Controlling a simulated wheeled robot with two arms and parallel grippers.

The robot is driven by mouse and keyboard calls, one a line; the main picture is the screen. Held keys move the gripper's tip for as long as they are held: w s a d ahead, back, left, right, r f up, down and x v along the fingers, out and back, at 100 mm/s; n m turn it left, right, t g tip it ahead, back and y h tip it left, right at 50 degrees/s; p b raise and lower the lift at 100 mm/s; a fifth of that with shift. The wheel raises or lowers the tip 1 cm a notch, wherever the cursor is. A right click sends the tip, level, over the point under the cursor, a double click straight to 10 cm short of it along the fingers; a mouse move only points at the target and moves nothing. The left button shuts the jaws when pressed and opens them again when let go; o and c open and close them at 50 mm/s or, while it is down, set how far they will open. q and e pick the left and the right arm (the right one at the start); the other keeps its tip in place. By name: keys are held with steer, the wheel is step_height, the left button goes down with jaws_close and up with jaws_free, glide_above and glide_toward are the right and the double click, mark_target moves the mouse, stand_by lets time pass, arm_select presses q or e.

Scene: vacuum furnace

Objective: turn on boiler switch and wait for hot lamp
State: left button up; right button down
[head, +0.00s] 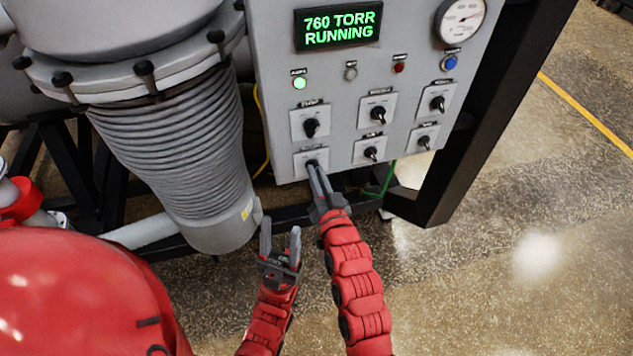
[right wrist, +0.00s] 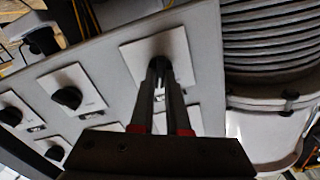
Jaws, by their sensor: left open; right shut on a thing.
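The grey control panel (head: 275,110) carries several black rotary switches on white plates. My right gripper (head: 316,168) is shut on the knob of the lower-left switch (head: 300,166); its fingers hide most of that knob. In the right wrist view the fingers (right wrist: 161,75) close around the knob in front of its white plate (right wrist: 182,45). The switch labels are too small to read. Above are a lit green lamp (head: 299,83), a grey lamp (head: 350,74), a dark red lamp (head: 399,67) and a blue one (head: 450,62). My left gripper (head: 281,240) is open and empty below the panel.
A display (head: 338,24) reads "760 TORR RUNNING", beside a round gauge (head: 461,17). A large ribbed grey cylinder (head: 175,140) stands left of the panel. A black frame (head: 440,185) runs below and right. The floor at right is clear.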

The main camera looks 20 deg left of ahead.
steer(key=shift+m+b, duration=0.65)
steer(key=shift+m, duration=0.15)
steer(key=c, duration=0.9)
jaws_free()
